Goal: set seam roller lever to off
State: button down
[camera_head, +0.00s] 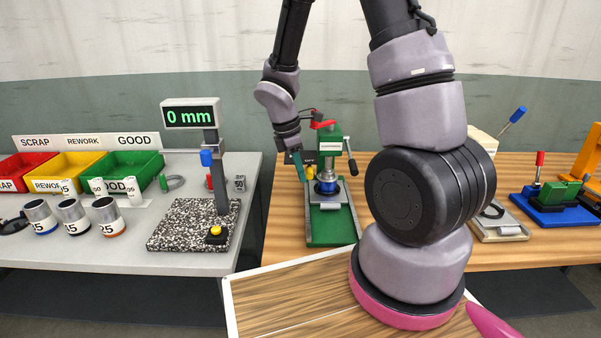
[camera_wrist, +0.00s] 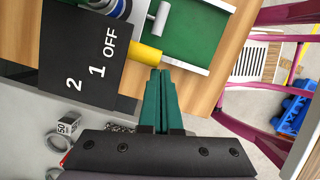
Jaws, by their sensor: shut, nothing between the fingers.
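The seam roller (camera_head: 331,222) is a green press-like machine on the wooden bench, with a red handle on top. A black plate (camera_wrist: 62,48) marked OFF, 1 and 2 shows in the wrist view; part of it shows in the head view (camera_head: 308,157). A yellow lever handle (camera_wrist: 146,53) sticks out at the plate's edge, closest to the word OFF; its yellow also shows in the head view (camera_head: 311,171). My gripper (camera_wrist: 161,72) is shut and empty, its teal fingertips right beside the handle's free end. I cannot tell whether they touch. The lever's pivot is hidden.
A grey bench (camera_head: 190,262) at left holds a gauge stand (camera_head: 222,170), cups and sorting bins. Blue and green tools (camera_head: 560,205) stand on the wooden bench at right. My arm hides the bench's middle. A wood-topped panel (camera_head: 300,290) lies in front.

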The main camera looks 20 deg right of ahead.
jog(key=a+r, duration=0.6)
jog(key=r, duration=0.4)
jog(key=s+d+r+m+t+y, duration=0.2)
jog(key=s+r+m, duration=0.4)
jog(key=r+m, duration=0.4)
jog(key=s+d+r+m+t+y, duration=0.3)
jog(key=s+r+m, duration=0.4)
jog(key=r+m, duration=0.3)
jog(key=shift+s+d+r+m+t, duration=0.3)
jog(key=shift+d+r+m+t, duration=0.15)
jog(key=shift+t, duration=0.65)
jog(key=shift+d, duration=0.15)
